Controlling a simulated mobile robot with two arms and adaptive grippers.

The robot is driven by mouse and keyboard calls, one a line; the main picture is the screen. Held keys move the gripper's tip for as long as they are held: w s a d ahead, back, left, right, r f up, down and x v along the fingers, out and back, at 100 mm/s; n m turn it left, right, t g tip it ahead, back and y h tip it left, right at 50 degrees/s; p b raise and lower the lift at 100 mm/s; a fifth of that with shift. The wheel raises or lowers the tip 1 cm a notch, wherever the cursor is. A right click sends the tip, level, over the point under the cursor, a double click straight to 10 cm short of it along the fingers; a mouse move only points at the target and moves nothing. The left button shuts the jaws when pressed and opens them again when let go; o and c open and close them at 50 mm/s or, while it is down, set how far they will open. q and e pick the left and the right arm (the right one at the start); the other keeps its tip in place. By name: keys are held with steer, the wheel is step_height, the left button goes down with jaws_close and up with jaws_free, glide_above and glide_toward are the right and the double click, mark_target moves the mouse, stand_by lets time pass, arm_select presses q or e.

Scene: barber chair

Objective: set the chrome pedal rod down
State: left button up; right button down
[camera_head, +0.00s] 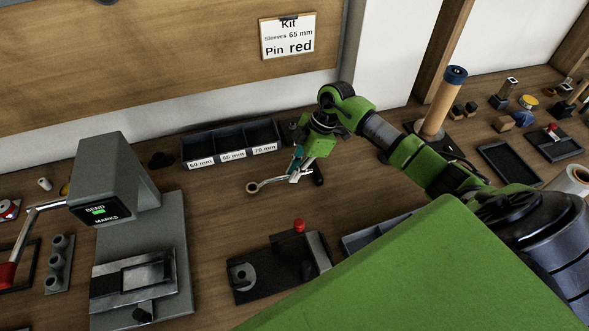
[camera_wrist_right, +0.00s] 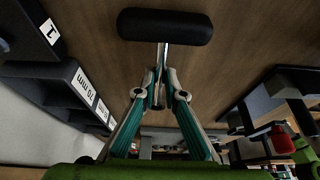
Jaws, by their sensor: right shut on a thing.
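In the right wrist view the gripper (camera_wrist_right: 159,88) pinches the thin rod (camera_wrist_right: 162,60), with the black pedal grip (camera_wrist_right: 165,26) beyond the fingertips. I cannot tell whether the rod touches the bench. My left gripper is not in view.
The dark bin tray (camera_head: 227,143), labelled 60, 65 and 70 mm, stands behind the rod. A grey press (camera_head: 125,190) stands at left. A black fixture with a red knob (camera_head: 299,226) sits in front. Bare bench (camera_head: 212,215) lies between them. A card (camera_head: 288,36) reads "Sleeves 65 mm, Pin red".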

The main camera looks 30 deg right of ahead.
steer(key=shift+f, duration=0.1)
steer(key=c, duration=2.1)
jaws_free()
steer(key=b+v, duration=0.1)
steer(key=v, duration=1.1)
steer(key=shift+b, duration=0.35)
